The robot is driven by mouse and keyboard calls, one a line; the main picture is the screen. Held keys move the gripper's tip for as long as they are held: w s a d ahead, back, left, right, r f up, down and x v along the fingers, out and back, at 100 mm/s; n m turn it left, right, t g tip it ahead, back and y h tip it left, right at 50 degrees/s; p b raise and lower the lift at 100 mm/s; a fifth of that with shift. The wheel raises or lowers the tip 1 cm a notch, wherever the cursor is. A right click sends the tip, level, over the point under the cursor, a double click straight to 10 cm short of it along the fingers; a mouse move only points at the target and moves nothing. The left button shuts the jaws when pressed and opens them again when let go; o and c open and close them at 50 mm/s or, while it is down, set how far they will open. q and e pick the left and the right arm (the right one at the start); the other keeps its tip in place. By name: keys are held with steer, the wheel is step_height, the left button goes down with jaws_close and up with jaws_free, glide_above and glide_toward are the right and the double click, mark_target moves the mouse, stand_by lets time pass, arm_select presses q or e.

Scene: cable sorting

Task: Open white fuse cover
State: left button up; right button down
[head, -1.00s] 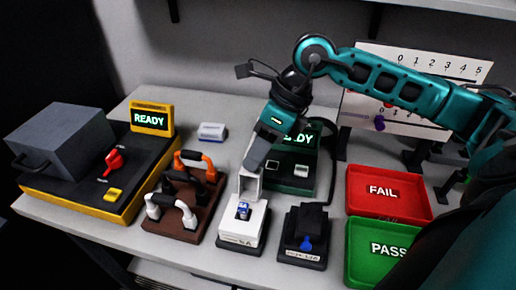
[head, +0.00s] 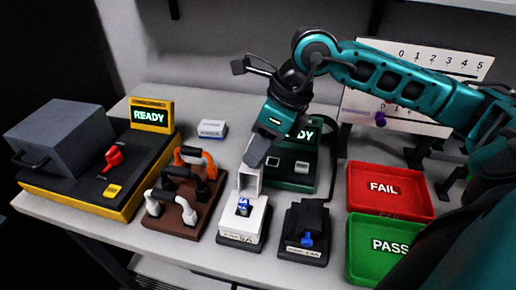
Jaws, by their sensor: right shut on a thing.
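The white fuse holder (head: 241,229) stands near the front middle of the table, with a blue fuse (head: 243,206) showing in it. Its white cover (head: 249,180) stands raised at the back of the holder. My right gripper (head: 254,164) comes down from above and is shut on the upper part of the cover. The fingertips are small and partly hidden here. My left gripper is not in view.
A black fuse holder (head: 304,234) stands just right of the white one. The brown cable rack (head: 170,222) is close on the left. The red FAIL tray (head: 390,209) and green PASS tray (head: 364,265) lie at right. A green READY tester (head: 291,182) is behind.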

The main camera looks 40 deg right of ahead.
steer(key=shift+s+a+r, duration=0.25)
steer(key=shift+s+a, duration=0.3)
steer(key=shift+a, duration=0.05)
steer(key=c, duration=1)
jaws_free()
steer(key=shift+c, duration=0.2)
steer(key=shift+d+r, duration=0.1)
steer(key=v, duration=1.2)
steer(key=shift+r, duration=0.25)
steer(key=shift+s+d, duration=0.1)
steer(key=shift+s, duration=0.05)
